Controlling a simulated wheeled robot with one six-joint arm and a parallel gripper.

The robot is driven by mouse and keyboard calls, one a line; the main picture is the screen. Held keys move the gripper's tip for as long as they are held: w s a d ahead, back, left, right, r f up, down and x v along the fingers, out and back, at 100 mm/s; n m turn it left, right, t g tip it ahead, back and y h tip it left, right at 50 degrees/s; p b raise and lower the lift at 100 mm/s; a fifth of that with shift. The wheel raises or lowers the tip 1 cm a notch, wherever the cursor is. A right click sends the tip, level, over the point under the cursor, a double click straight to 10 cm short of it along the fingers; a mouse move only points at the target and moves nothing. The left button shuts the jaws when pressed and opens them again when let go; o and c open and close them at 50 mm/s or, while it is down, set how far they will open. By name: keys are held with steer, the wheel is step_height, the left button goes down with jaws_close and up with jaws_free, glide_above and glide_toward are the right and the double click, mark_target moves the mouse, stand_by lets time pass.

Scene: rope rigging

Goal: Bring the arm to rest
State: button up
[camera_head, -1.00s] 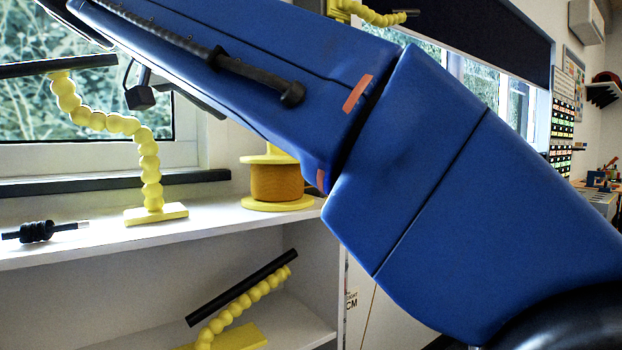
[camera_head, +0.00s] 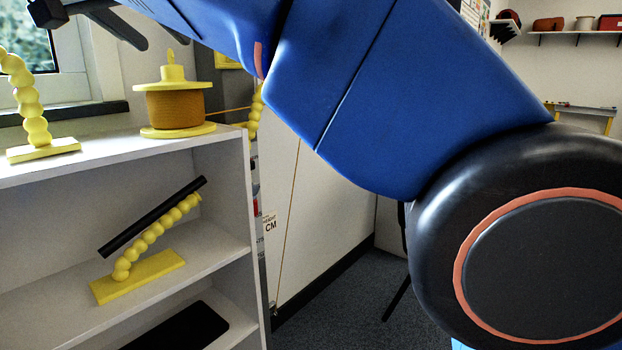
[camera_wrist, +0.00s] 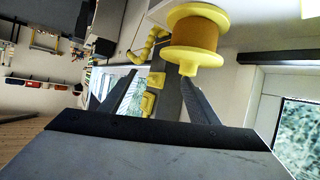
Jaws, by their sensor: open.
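My blue arm crosses the head view from the right toward the top left, with a round black joint at the lower right. My gripper (camera_wrist: 158,74) shows in the wrist view with its two dark fingers spread apart and nothing between them. The wrist view is upside down. The yellow spool wound with brown-orange cord (camera_head: 175,106) stands on top of the white shelf; in the wrist view it (camera_wrist: 195,38) appears just beyond one finger, and I cannot tell the gap. In the head view only dark gripper parts show at the top left edge.
The white shelf unit (camera_head: 205,148) holds a yellow beaded stand with a black bar (camera_head: 150,232) inside. Another yellow beaded stand (camera_head: 28,105) is on top at left. A thin cord (camera_head: 291,215) hangs right of the shelf. Carpeted floor (camera_head: 360,290) is open beyond.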

steer(key=w+d+f+n+g, duration=0.1)
steer(key=w+d+f, duration=0.3)
steer(key=d, duration=0.5)
steer(key=w+d+f+n+g, duration=0.1)
steer(key=w+d+f, duration=0.3)
steer(key=d, duration=0.5)
steer(key=s+d+f+g, duration=0.1)
steer(key=d+f+g, duration=0.1)
steer(key=d+f, duration=0.5)
steer(key=d+f+g, duration=0.1)
steer(key=d+f, duration=0.4)
steer(key=d, duration=0.5)
steer(key=s+d+f+g, duration=0.1)
steer(key=s+d+f, duration=0.5)
steer(key=f, duration=0.5)
steer(key=s+d+f+g+y, duration=0.1)
steer(key=s+d+f, duration=0.5)
steer(key=s+f, duration=0.3)
steer(key=s+d+f+m+g+y, duration=0.1)
steer(key=s+d+f, duration=0.6)
steer(key=f, duration=0.6)
steer(key=shift+s, duration=0.75)
steer(key=shift+d, duration=0.1)
